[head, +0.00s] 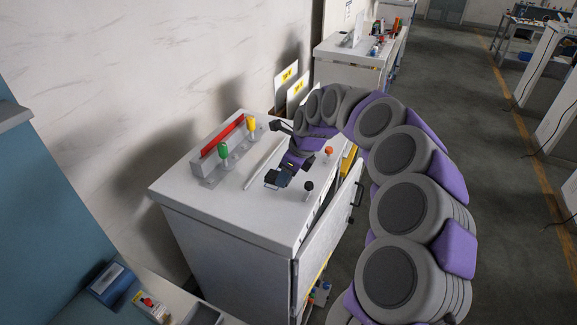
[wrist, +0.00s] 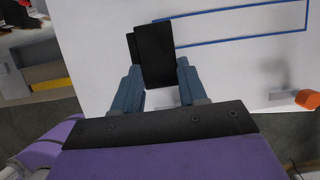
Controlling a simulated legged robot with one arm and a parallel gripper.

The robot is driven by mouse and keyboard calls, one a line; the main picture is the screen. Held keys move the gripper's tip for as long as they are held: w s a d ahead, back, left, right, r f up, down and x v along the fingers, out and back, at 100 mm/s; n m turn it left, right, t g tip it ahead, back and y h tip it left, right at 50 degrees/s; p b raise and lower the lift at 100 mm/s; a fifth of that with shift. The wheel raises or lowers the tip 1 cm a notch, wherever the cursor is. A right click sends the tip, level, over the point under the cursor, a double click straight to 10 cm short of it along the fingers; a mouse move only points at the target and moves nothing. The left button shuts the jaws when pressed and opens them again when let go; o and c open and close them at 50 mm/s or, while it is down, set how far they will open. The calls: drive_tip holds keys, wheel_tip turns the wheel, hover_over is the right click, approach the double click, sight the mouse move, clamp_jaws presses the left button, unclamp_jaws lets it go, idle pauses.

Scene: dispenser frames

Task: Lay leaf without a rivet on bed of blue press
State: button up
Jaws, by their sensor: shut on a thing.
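My gripper (head: 280,180) is above the white cabinet top in the head view. In the wrist view its two blue-grey fingers (wrist: 158,88) are closed on a dark flat rectangular piece (wrist: 155,55), which sticks out past the fingertips. No rivet shows on its visible face; its ends between the fingers are partly hidden. I cannot tell whether the piece touches the surface. A blue outlined rectangle (wrist: 240,13) lies on the white top just beyond the piece. I cannot pick out a blue press for certain.
The white cabinet (head: 225,215) carries a green knob (head: 223,150), a yellow knob (head: 250,124), a red bar (head: 222,136), an orange knob (head: 328,151) and a black knob (head: 308,187). Its door (head: 325,240) stands open. A blue box (head: 110,283) sits on the near-left bench.

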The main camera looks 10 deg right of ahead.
drive_tip(key=shift+w+a+f, duration=0.1)
drive_tip(key=shift+w+a, duration=0.05)
drive_tip(key=shift+w, duration=1)
drive_tip(key=w+d, duration=0.2)
drive_tip(key=d, duration=0.1)
drive_tip(key=w+d, duration=0.1)
drive_tip(key=d, duration=0.1)
drive_tip(key=shift+w+d+f, duration=0.15)
drive_tip(key=shift+w+f, duration=0.05)
drive_tip(key=shift+w, duration=0.4)
drive_tip(key=a, duration=0.1)
drive_tip(key=w+a, duration=0.1)
drive_tip(key=a, duration=0.1)
drive_tip(key=shift+a, duration=0.3)
drive_tip(key=shift+a+f, duration=0.15)
drive_tip(key=shift+a, duration=0.2)
drive_tip(key=d+f, duration=0.3)
drive_tip(key=shift+d+f, duration=0.2)
drive_tip(key=shift+d, duration=0.35)
drive_tip(key=o, duration=1.1)
drive_tip(key=a, duration=0.3)
drive_tip(key=shift+a, duration=0.3)
drive_tip(key=shift+d, duration=1.55)
drive_tip(key=shift+a, duration=1)
drive_tip(key=shift+a+r, duration=0.15)
drive_tip(key=shift+r, duration=0.35)
drive_tip(key=v, duration=1.1)
drive_tip(key=shift+p, duration=0.3)
